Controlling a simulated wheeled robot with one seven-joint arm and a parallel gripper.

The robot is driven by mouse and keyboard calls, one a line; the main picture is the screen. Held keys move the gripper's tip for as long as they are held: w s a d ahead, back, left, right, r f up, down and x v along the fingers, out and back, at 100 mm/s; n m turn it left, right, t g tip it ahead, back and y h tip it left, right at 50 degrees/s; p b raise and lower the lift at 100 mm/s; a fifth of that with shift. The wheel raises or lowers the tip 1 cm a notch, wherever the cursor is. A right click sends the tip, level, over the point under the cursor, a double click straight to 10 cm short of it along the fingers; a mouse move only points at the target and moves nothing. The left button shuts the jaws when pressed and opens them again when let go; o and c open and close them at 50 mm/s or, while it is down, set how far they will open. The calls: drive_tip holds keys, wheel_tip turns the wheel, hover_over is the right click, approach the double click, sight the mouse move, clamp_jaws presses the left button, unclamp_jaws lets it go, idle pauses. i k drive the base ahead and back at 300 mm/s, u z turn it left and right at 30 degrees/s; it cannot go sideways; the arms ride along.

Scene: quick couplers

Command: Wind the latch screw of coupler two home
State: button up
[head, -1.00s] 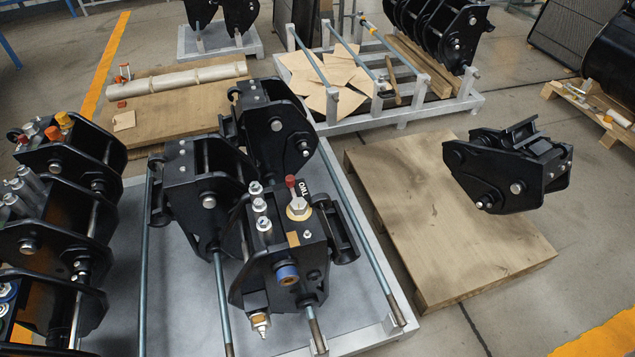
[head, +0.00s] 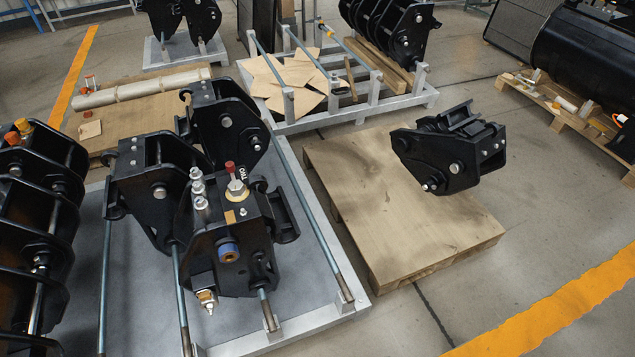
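The front coupler (head: 232,255) is a black block on a grey rack, with small white lettering beside its top that I cannot read for certain. On its top are a large hex head on a yellow washer (head: 236,188), a red-capped part (head: 230,167) and silver fittings (head: 198,186). My gripper is not in view.
Two more black couplers stand behind it on the rack (head: 352,305), whose long rods run beside them. Another coupler (head: 450,150) rests on a wooden pallet (head: 400,225) to the right. Ribbed black attachments (head: 35,215) crowd the left. Open floor lies at the lower right.

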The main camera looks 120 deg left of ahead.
sight(236, 189)
drive_tip(key=u, duration=0.05)
drive_tip(key=i, duration=0.7)
drive_tip(key=u, duration=4.5)
drive_tip(key=k, duration=0.65)
drive_tip(key=u, duration=0.25)
drive_tip(key=i, duration=2.4)
